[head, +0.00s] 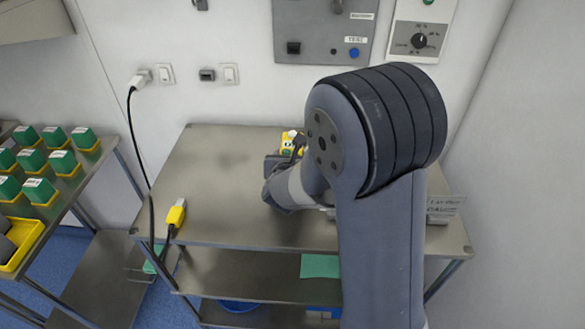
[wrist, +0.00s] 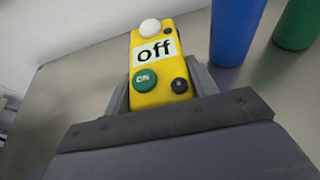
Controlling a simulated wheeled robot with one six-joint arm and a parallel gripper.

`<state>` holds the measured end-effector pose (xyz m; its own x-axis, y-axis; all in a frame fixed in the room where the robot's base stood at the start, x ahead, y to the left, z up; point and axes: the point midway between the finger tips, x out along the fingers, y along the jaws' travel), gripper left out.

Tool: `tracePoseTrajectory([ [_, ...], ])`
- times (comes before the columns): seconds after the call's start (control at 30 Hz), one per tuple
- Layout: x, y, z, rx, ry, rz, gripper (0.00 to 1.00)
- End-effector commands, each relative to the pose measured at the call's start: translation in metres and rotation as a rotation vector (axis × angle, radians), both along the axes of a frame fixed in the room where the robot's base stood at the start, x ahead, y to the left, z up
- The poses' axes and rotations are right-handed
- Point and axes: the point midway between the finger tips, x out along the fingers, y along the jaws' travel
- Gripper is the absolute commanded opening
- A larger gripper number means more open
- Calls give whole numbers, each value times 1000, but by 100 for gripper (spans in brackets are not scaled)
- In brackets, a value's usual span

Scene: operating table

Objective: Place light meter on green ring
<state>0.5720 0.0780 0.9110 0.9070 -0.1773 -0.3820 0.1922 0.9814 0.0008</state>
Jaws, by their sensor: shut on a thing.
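The light meter (wrist: 158,92) is a yellow box with a white dome on top, an "off" display, a green ON button and a small black knob. My gripper (wrist: 163,92) is shut on it, with one finger on each side. In the head view the yellow light meter (head: 289,140) shows beyond my gripper (head: 282,158), over the back part of the steel table, partly hidden by my arm. I cannot tell whether it touches the table. I cannot make out a green ring in either view.
A blue cylinder (wrist: 236,30) and a green cylinder (wrist: 297,24) stand right of the meter in the wrist view. A yellow plug (head: 176,214) on a black cable lies at the left of the steel table (head: 215,165). My arm hides the table's right part.

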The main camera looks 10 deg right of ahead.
Motion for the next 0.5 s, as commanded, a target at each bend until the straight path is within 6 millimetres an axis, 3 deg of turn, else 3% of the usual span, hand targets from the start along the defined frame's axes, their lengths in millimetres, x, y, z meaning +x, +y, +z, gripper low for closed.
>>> tracePoseTrajectory([
  [0.23,0,0,-33,-2,2,1,26],
  [0.5,0,0,-35,0,-1,1,26],
])
